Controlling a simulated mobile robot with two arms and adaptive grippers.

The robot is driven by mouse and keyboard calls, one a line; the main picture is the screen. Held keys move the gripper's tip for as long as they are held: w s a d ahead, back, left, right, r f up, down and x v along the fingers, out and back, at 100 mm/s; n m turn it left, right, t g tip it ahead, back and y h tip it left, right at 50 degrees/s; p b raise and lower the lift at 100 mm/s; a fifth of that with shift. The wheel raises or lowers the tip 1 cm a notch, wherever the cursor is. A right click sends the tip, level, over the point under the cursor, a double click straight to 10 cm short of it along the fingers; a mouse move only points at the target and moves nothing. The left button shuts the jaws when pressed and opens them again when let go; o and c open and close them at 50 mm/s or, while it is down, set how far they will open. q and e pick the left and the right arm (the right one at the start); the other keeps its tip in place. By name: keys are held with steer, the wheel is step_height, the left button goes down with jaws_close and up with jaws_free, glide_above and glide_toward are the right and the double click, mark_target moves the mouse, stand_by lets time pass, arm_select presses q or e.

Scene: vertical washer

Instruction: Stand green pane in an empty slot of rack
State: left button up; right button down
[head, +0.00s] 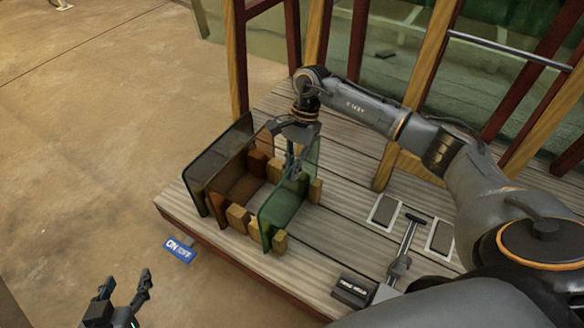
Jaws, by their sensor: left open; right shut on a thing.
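The green pane (282,207) is upright at the right end of the wooden rack (238,216), its lower edge down by the end blocks. I cannot tell whether it rests fully in a slot. A brown pane (232,186) stands in the rack to the left, and a dark grey pane (208,165) stands at the rack's left end. A gap between blocks shows between the brown and green panes. My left gripper (124,292) is open and empty, off the platform at lower left.
A lever (405,250) and switch plates are at right. Wooden and red posts (240,60) rise behind. The floor at left is clear.

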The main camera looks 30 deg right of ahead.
arm_select(q)
steer(key=w+d+r+t+h+b, duration=0.1)
steer(key=w+r+t, duration=0.2)
steer(key=r, duration=0.2)
steer(key=shift+d+r+t, duration=0.35)
steer(key=shift+r+t, duration=0.05)
arm_select(e)
steer(key=shift+f, duration=0.65)
arm_select(q)
steer(key=shift+w, duration=0.1)
arm_select(e)
steer(key=c, duration=1.4)
jaws_free()
steer(key=shift+c, duration=0.2)
steer(key=v, duration=1.2)
